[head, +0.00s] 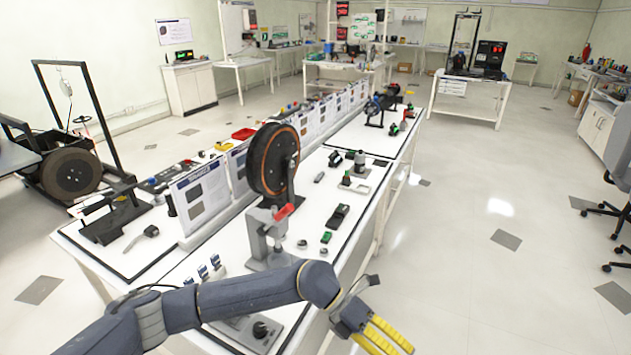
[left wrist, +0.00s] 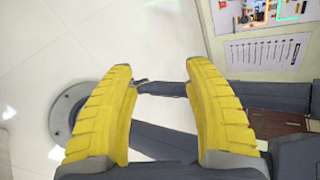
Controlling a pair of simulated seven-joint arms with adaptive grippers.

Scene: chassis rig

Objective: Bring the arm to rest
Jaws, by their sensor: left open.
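My left arm comes in from the lower left of the head view and reaches across the front end of the long white bench (head: 150,262). My left gripper (head: 391,338), with yellow fingers, is past the bench's right edge, over the pale floor. In the left wrist view its two yellow fingers (left wrist: 163,85) stand wide apart with nothing between them. Behind the fingers that view shows floor and grey parts of my own body. My right gripper does not show in either view.
A wheel on a grey stand (head: 273,160) rises from the bench just behind my left arm. A grey box with a black knob (head: 262,329) is close to the arm. Small parts, such as a black device (head: 339,215), lie farther back.

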